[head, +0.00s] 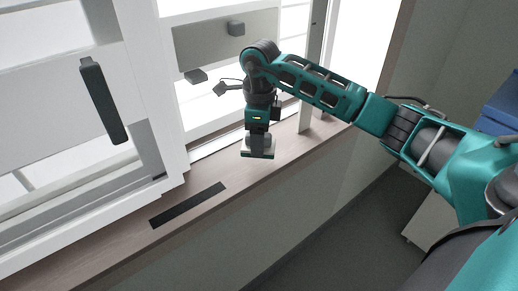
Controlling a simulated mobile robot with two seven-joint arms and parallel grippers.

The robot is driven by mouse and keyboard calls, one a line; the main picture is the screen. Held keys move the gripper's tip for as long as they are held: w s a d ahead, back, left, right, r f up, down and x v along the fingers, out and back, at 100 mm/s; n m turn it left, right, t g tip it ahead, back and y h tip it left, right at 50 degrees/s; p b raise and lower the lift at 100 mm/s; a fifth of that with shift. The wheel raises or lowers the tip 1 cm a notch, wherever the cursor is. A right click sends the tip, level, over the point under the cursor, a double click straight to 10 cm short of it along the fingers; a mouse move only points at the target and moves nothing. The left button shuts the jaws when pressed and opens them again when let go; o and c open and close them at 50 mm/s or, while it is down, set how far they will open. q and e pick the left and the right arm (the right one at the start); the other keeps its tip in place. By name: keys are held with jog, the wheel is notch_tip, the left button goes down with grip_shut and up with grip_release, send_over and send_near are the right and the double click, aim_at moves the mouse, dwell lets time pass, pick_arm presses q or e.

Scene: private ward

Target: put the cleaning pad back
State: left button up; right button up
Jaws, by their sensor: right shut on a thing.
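My right gripper (259,140) reaches over the wooden window sill (135,232) from the right and points downward. It is shut on the cleaning pad (246,152), a small flat block with a pale upper part and a dark green lower edge. The gripper fingers hide the middle of the pad. The pad is at the sill, near the window frame; I cannot tell whether it touches the sill. My left gripper is not in view.
A flat dark strip (188,205) lies on the sill to the left of the pad. White window frames (165,90) with a dark handle (103,100) stand behind the sill. A blue object (500,108) is at the right edge.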

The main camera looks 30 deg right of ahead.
notch_tip(320, 180, down, 4)
jog(key=shift+r, duration=0.25)
jog(key=o, duration=1.1)
jog(key=shift+r, duration=0.1)
jog(key=shift+c, duration=0.2)
notch_tip(320, 180, up, 11)
jog(key=shift+d+p, duration=0.1)
jog(key=shift+p, duration=0.35)
jog(key=shift+r, duration=0.5)
